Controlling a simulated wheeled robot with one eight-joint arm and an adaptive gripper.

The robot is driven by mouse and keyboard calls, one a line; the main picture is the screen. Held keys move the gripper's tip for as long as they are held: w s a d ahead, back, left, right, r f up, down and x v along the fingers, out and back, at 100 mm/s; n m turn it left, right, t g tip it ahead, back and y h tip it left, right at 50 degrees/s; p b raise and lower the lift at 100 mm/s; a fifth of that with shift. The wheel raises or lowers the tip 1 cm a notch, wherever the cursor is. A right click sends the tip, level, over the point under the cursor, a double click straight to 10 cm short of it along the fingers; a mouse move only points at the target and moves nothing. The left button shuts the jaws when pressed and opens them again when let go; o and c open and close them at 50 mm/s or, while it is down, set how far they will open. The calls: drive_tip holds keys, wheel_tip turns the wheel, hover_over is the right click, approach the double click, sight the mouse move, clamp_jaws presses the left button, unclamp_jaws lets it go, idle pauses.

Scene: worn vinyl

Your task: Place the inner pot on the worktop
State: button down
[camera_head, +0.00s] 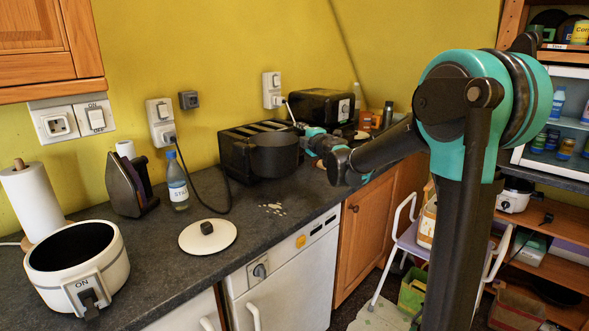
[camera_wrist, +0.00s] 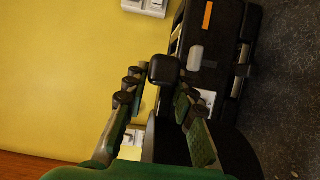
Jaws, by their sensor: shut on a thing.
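The inner pot (camera_head: 275,158) is a dark grey round vessel, upright in front of the black toaster over the back of the worktop. My gripper (camera_head: 304,138) is at its right rim in the head view, shut on it. The wrist view shows my gripper's fingers (camera_wrist: 159,92) and a dark curved part of the pot (camera_wrist: 228,150) below them. I cannot tell whether the pot's base touches the worktop (camera_head: 240,215). The white cooker body (camera_head: 110,265) stands at the front left with a dark interior. Its white lid (camera_head: 208,237) with a black knob lies flat on the worktop.
A black toaster (camera_head: 233,155) stands behind the pot; it also shows in the wrist view (camera_wrist: 205,40). A bottle (camera_head: 178,185), an iron (camera_head: 127,185) and a paper roll (camera_head: 33,200) stand left. Pale crumbs (camera_head: 271,208) lie on the otherwise clear worktop before the pot.

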wheel_tip(320, 180, down, 13)
idle(0.6)
drive_tip(key=c, duration=1.3)
unclamp_jaws()
drive_tip(key=shift+f, duration=0.1)
drive_tip(key=shift+o, duration=0.2)
